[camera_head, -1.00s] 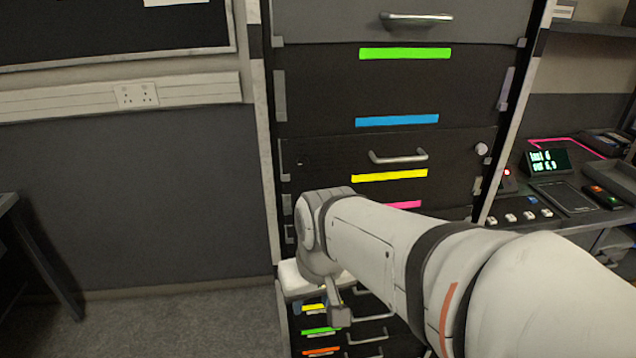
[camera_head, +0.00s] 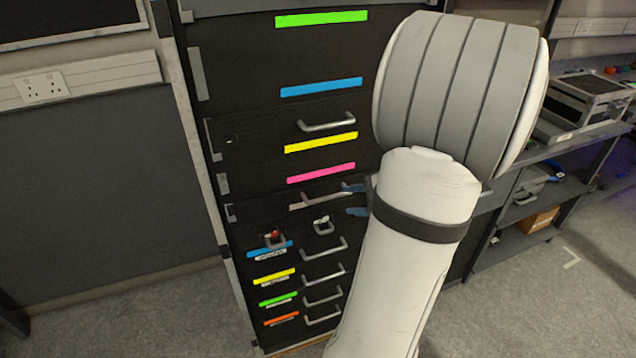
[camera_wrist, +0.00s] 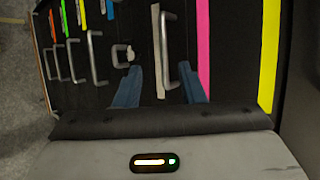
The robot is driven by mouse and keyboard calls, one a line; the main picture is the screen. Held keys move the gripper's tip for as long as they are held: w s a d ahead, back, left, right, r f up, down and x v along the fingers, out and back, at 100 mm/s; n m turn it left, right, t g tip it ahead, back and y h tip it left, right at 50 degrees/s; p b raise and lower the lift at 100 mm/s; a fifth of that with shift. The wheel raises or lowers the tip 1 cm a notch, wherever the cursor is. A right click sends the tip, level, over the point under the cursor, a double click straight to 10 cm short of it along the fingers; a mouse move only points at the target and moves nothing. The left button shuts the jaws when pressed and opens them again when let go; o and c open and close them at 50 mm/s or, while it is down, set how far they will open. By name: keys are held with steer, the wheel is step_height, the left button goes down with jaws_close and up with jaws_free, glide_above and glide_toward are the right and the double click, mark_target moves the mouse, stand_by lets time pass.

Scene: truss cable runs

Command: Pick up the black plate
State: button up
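My gripper (camera_head: 355,199) is open in front of the black rack, its two blue fingers pointing at a silver bar handle (camera_head: 327,198). In the wrist view my gripper (camera_wrist: 160,75) has one finger on each side of this handle (camera_wrist: 168,50), with a gap to each. A tan strip (camera_wrist: 157,50) runs beside the handle. The black face (camera_wrist: 186,45) behind it lies below the pink strip (camera_wrist: 203,50). Several black fronts look alike, and I cannot tell which one is the black plate. No loose plate shows. My arm hides the rack's right side.
Several smaller drawers with bar handles (camera_head: 323,272) and coloured strips lie below. A small red-topped part (camera_head: 275,236) sits on the rack front. A shelf unit (camera_head: 545,190) stands right. Grey floor (camera_head: 130,320) is clear at the left.

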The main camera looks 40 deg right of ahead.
mark_target(331, 198)
steer(key=x, duration=0.5)
steer(key=p+x, duration=0.1)
steer(key=x, duration=0.1)
steer(key=shift+w+d+f, duration=0.1)
steer(key=shift+w+d, duration=0.2)
steer(key=shift+w, duration=0.1)
jaws_close()
